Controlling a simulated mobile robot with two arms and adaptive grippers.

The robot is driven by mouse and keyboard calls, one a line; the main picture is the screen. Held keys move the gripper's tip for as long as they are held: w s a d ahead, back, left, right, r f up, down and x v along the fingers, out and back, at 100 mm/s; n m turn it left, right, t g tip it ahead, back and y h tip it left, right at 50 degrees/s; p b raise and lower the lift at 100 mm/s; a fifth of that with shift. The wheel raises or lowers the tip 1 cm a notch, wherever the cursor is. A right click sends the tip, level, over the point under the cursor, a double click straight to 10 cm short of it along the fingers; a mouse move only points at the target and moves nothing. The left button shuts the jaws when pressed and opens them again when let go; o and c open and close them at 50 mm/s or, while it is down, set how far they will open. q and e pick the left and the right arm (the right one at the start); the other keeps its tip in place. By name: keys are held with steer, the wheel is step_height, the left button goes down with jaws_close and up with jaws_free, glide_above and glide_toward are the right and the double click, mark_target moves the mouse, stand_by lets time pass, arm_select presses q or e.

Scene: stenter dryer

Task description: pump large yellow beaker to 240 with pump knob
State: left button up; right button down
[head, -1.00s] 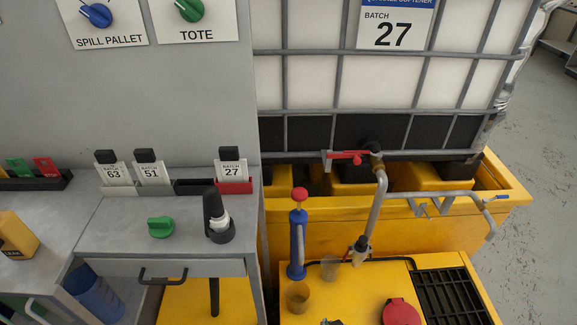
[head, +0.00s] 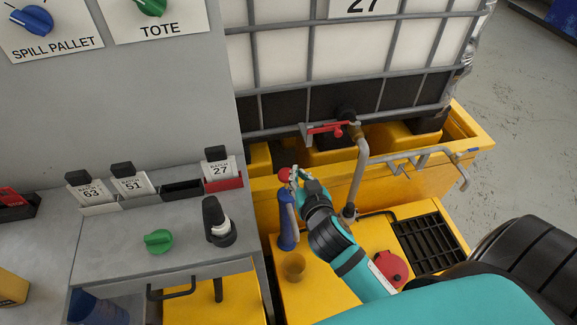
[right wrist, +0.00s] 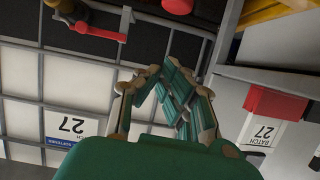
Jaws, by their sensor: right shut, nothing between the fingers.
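The pump (head: 287,222) is an upright blue cylinder on the yellow cabinet top. Its round red pump knob (head: 285,174) is at the upper end. A yellowish see-through beaker (head: 294,268) stands on the cabinet just in front of the pump; its scale and level cannot be read. My right gripper (head: 296,174) is beside the knob, on its right in the head view, shut and empty. In the right wrist view the closed fingers (right wrist: 160,78) show, with a red rounded part, probably the knob (right wrist: 178,4), at the top edge. Contact cannot be told. My left gripper is out of view.
A red-handled valve (head: 330,129) and pipe (head: 359,180) stand behind my right arm. The tote (head: 340,55) is at the back. A grey bench (head: 120,235) with batch cards, a green knob (head: 158,240) and a black holder (head: 218,235) is left. A red lid (head: 391,268) and black grate (head: 428,242) are right.

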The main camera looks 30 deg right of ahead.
steer(key=p+x, duration=0.2)
steer(key=x, duration=0.7)
steer(key=shift+w, duration=0.1)
steer(key=shift+w+d+f, duration=0.15)
steer(key=shift+w+f, duration=0.25)
steer(key=shift+w, duration=0.15)
step_height(320, 180, down, 3)
steer(key=shift+s+r, duration=0.15)
steer(key=shift+s, duration=0.05)
steer(key=shift+s+a+f, duration=0.1)
steer(key=shift+a+f, duration=0.15)
steer(key=shift+f, duration=0.25)
step_height(320, 180, down, 8)
steer(key=b, duration=0.7)
steer(key=shift+s+b, duration=0.1)
steer(key=shift+b, duration=0.2)
